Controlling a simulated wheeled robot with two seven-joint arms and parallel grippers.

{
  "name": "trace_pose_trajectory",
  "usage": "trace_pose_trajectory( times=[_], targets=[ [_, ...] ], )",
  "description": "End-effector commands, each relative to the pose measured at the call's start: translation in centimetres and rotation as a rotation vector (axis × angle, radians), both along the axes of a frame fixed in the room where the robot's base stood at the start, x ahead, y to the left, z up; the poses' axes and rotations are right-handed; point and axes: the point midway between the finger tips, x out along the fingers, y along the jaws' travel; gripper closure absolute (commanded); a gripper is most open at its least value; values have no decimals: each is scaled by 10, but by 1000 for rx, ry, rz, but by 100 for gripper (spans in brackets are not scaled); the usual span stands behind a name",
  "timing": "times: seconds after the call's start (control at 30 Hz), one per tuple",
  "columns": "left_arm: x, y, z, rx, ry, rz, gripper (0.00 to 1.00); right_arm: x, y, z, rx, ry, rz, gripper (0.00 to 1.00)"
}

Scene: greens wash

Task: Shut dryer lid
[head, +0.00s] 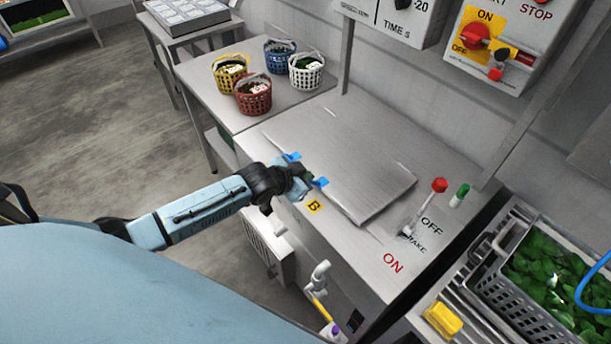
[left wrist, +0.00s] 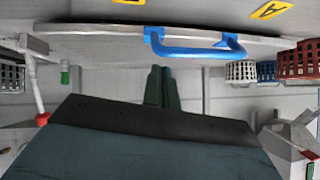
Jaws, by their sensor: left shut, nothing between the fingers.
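The dryer lid (head: 345,150) is a flat grey metal panel on top of the dryer cabinet (head: 340,238). It looks flat or nearly flat on the top; I cannot tell whether its front edge rests fully down. Its blue handle (head: 321,182) is at the front edge, partly hidden by my left gripper (head: 304,186). The left wrist view shows the handle (left wrist: 205,52) whole, with my left gripper's dark fingers (left wrist: 161,88) together and empty close to it. I see no grip on the handle. My right gripper is out of view.
A red-knobbed lever (head: 439,185) stands right of the lid, beside ON and OFF markings. Several baskets, one red (head: 253,95), stand on the table behind left. A grey crate of greens (head: 515,310) and a yellow sponge (head: 442,320) are at right. A control box (head: 500,45) hangs above.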

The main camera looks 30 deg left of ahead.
Motion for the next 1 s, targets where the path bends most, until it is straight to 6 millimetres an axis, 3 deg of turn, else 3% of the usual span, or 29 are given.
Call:
trace_pose_trajectory(
  times=[0.2,0.47,0.83,1.0],
  targets=[
    [-1,0,-3,0,1,0,100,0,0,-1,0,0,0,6],
    [-8,3,-37,-1,3,1,100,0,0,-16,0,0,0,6],
    [-8,3,-34,-1,0,1,100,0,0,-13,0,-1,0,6],
    [-10,1,-23,-1,1,0,100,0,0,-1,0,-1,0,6]
  ],
)
